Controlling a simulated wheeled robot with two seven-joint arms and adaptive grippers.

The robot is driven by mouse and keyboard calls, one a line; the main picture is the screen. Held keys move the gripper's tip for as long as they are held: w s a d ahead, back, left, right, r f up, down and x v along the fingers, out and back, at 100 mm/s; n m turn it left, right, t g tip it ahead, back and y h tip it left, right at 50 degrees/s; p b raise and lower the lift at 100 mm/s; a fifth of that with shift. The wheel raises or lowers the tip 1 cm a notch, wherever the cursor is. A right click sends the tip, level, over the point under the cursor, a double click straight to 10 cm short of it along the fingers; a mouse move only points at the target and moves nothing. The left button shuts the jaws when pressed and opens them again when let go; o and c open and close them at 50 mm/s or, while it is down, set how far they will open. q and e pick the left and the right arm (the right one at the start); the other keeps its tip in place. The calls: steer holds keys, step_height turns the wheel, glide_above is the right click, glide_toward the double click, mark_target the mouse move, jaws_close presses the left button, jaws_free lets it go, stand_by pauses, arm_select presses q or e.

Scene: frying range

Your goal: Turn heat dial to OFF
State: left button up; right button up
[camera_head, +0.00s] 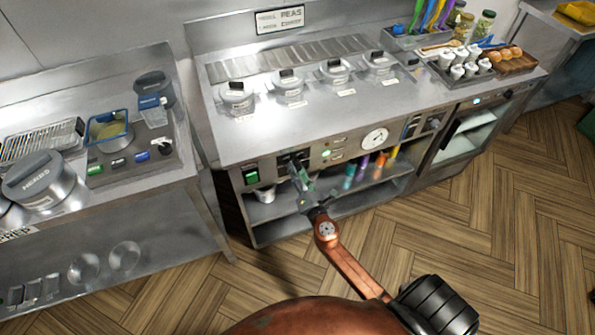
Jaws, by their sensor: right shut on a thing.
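The frying range's steel front panel (344,146) runs along the counter edge in the middle of the view. My right gripper (299,174) reaches up to the left part of this panel. It is shut on a dark dial (296,157), which the fingers mostly hide. I cannot read the dial's pointer or any OFF mark. A green lit switch (251,177) is left of the gripper. A round white gauge (375,139) is to its right. My left gripper is not in view.
Several lidded pots (288,84) sit in the steel counter top (262,130). Coloured bottles (364,168) stand on the shelf below the panel, right of my gripper. A side table (120,195) with a large pot (42,182) is at left. The wooden floor (480,215) in front is clear.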

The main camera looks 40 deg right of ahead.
steer(key=o, duration=1.2)
steer(key=shift+c, duration=0.2)
steer(key=v, duration=1.2)
steer(key=shift+d+f, duration=0.1)
